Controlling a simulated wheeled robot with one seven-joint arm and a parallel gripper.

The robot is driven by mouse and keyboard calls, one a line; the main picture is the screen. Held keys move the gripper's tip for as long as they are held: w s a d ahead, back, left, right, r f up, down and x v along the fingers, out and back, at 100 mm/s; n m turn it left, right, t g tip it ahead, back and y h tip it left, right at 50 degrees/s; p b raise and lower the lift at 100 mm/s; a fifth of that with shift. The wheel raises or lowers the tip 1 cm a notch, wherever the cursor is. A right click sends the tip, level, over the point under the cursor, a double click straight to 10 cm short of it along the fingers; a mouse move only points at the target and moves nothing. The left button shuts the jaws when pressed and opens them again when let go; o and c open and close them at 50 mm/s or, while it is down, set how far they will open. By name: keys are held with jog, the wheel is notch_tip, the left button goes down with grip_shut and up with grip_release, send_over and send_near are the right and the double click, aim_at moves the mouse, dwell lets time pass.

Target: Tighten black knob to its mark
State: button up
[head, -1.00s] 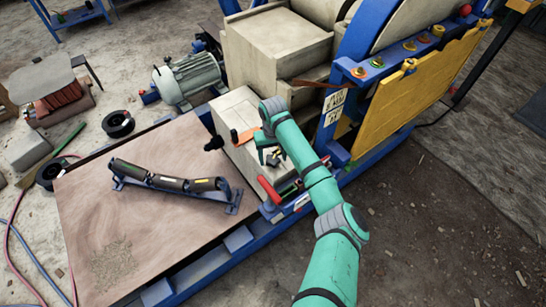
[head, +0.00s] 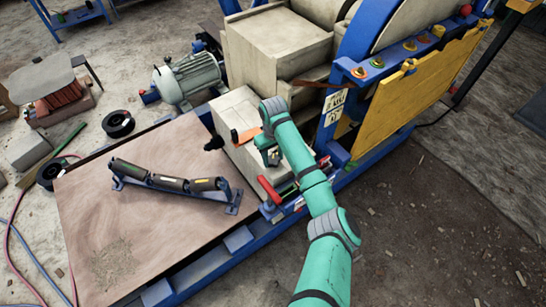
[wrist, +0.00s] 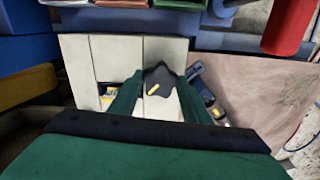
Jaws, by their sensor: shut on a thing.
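The black knob (wrist: 158,78) shows in the wrist view between the two green fingers of my gripper (wrist: 158,92). A pale panelled surface lies behind the knob. My gripper is shut on the knob. In the head view my gripper (head: 271,157) is low over the beige box (head: 232,105) beside the blue machine frame, and my arm hides most of the knob there. I cannot make out the mark for the knob.
A red handle (head: 268,189) stands close to my gripper. An orange piece (head: 245,135) lies on the box, and a black fitting (head: 213,143) sticks out at its left. A roller set (head: 170,183) lies on the brown board (head: 150,240). The yellow guard (head: 425,90) stands at right.

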aim_at(273, 159)
jog(key=shift+w+n, duration=0.1)
jog(key=shift+n, duration=1)
jog(key=o, duration=1)
jog(key=shift+d, duration=0.1)
jog(key=shift+o, duration=0.2)
jog(key=shift+r, duration=0.5)
notch_tip(273, 159, up, 10)
jog(key=shift+f, duration=0.1)
